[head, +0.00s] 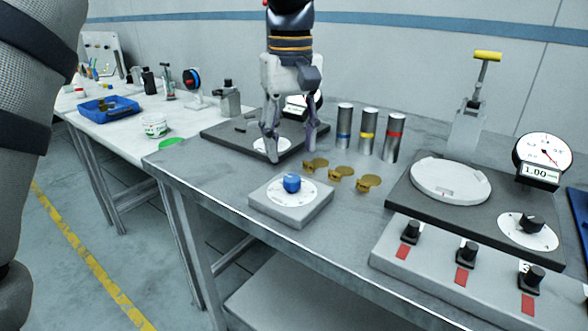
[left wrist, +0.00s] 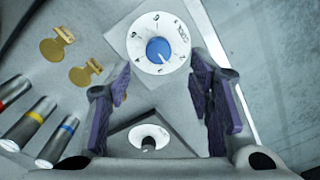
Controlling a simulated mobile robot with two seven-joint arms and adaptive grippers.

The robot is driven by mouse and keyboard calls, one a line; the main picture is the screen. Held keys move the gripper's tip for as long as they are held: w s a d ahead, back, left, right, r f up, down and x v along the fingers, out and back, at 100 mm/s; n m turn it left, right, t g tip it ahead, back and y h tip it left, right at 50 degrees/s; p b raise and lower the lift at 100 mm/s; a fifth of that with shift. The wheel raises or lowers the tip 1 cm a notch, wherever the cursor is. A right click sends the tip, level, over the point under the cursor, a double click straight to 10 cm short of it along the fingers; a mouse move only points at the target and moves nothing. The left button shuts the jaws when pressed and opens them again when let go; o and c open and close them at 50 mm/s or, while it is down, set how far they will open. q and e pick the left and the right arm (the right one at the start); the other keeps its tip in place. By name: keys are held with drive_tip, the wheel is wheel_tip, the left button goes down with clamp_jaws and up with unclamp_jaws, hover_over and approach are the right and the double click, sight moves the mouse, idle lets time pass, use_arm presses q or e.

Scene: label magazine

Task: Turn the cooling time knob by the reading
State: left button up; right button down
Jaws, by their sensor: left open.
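A blue knob (head: 291,183) sits on a white dial on a low grey box (head: 290,208) near the table's front. In the left wrist view the blue knob (left wrist: 158,50) and its numbered dial (left wrist: 145,30) lie beyond my fingertips. A gauge (head: 297,101) behind the gripper is mostly hidden.
Several brass pieces (head: 341,173) lie right of the grey box, with three metal cylinders (head: 367,133) behind. At right stand a dark plate with a disc (head: 450,180), a gauge (head: 542,158) showing 1.00, a dial knob (head: 530,222) and a panel of black knobs (head: 467,252).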

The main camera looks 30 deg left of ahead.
sight(292, 177)
use_arm(q)
wheel_tip(292, 177, down, 7)
drive_tip(key=shift+w, duration=0.1)
clamp_jaws()
